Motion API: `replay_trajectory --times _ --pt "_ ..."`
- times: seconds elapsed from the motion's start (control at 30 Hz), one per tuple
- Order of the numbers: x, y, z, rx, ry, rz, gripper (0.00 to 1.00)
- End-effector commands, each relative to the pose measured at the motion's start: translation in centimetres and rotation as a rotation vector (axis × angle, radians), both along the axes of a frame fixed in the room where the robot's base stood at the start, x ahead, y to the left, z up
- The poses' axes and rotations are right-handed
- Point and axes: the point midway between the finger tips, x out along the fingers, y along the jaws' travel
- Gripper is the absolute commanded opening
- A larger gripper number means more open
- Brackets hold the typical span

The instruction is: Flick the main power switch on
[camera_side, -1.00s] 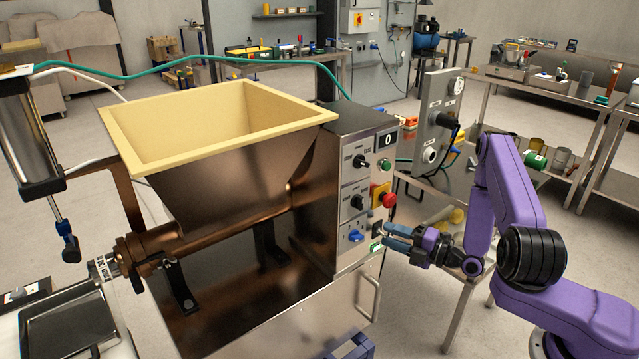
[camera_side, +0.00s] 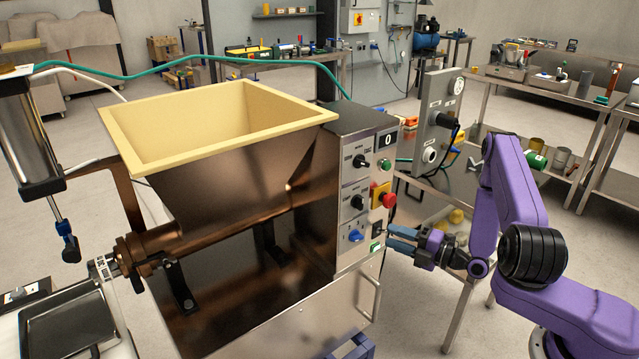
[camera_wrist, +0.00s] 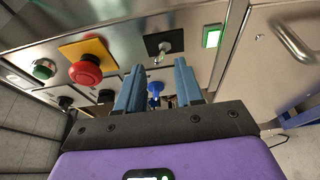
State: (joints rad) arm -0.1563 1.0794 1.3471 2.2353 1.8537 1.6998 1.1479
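A small metal toggle switch on a black plate (camera_wrist: 165,45) is on the machine's control panel; in the side view the black plate (camera_side: 377,230) is small, low on the panel. A lit green square (camera_wrist: 211,38) is beside it, under it in the side view (camera_side: 377,247). No readable label shows which is the main power switch. My gripper (camera_side: 390,236) is just right of the panel, fingers pointing at it. In the wrist view its two blue fingers (camera_wrist: 158,75) are apart with nothing held, and the toggle lever shows beyond the gap, apart from the fingers.
A red emergency button (camera_wrist: 85,70) on a yellow plate, a blue knob (camera_side: 355,236), black knobs and a green button (camera_side: 385,165) share the panel. A door handle (camera_side: 375,298) juts out below. A grey box on a post (camera_side: 437,110) stands behind.

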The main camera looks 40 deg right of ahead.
Motion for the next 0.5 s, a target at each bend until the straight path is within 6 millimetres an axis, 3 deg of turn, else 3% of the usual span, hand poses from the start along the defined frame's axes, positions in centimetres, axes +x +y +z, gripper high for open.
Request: replay_trajectory --times 0.5 --pt "-2.7 0.0 0.0 0.003 0.0 -0.003 0.36"
